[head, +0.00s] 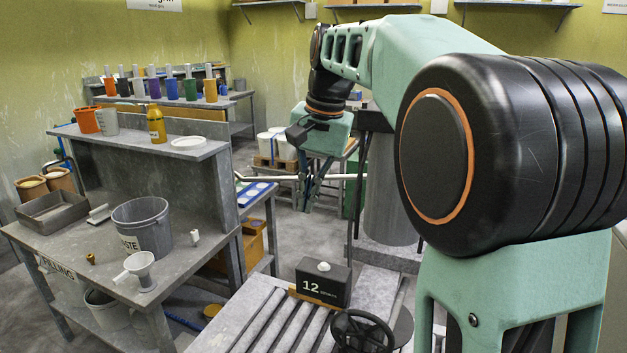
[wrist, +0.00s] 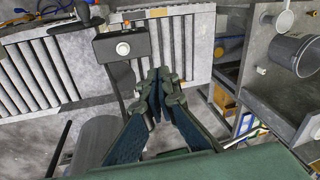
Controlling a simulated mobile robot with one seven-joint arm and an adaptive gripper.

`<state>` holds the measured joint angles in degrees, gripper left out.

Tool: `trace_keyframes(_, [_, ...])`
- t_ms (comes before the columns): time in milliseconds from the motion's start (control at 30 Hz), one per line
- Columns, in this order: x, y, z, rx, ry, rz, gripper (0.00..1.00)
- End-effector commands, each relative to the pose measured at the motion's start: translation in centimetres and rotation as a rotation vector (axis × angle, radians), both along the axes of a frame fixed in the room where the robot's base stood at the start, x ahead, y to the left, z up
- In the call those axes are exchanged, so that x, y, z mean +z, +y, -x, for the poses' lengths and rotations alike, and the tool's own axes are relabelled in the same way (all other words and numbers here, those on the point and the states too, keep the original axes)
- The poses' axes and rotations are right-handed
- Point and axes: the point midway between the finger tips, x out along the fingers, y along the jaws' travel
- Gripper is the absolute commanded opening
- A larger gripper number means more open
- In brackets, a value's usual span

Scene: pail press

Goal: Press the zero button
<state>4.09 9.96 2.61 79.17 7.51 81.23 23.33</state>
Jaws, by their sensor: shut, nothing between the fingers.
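The zero button appears to be the round white button (head: 324,266) on top of a dark box (head: 335,288) whose front reads "12". The box stands at the end of the roller conveyor. In the wrist view the white button (wrist: 123,49) shows on the dark box (wrist: 108,45), up and left of the fingertips. My gripper (head: 306,207) hangs pointing down, above and behind the box in the head view, apart from it. In the wrist view my gripper (wrist: 160,76) has its fingers together with nothing between them. The button's face is unobstructed in both views.
The roller conveyor (head: 290,330) lies in front. At left, a filling bench (head: 85,235) holds a grey waste pail (head: 142,222) and a funnel (head: 140,268). A grey cylinder (head: 390,190) stands behind the box.

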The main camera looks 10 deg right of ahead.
Motion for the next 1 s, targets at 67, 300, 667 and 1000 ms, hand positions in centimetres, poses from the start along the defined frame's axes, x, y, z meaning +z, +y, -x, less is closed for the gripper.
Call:
trace_keyframes(67, [-0.7, -1.0, 1.5, -0.064, 0.094, 0.051, 0.0])
trace_keyframes(300, [-2.2, -2.2, 3.2, -0.146, 0.186, 0.123, 0.0])
trace_keyframes(667, [-5.6, -2.1, 3.2, -0.145, 0.183, 0.122, 0.0])
trace_keyframes(1000, [-9.6, -2.1, 3.2, -0.145, 0.183, 0.121, 0.0])
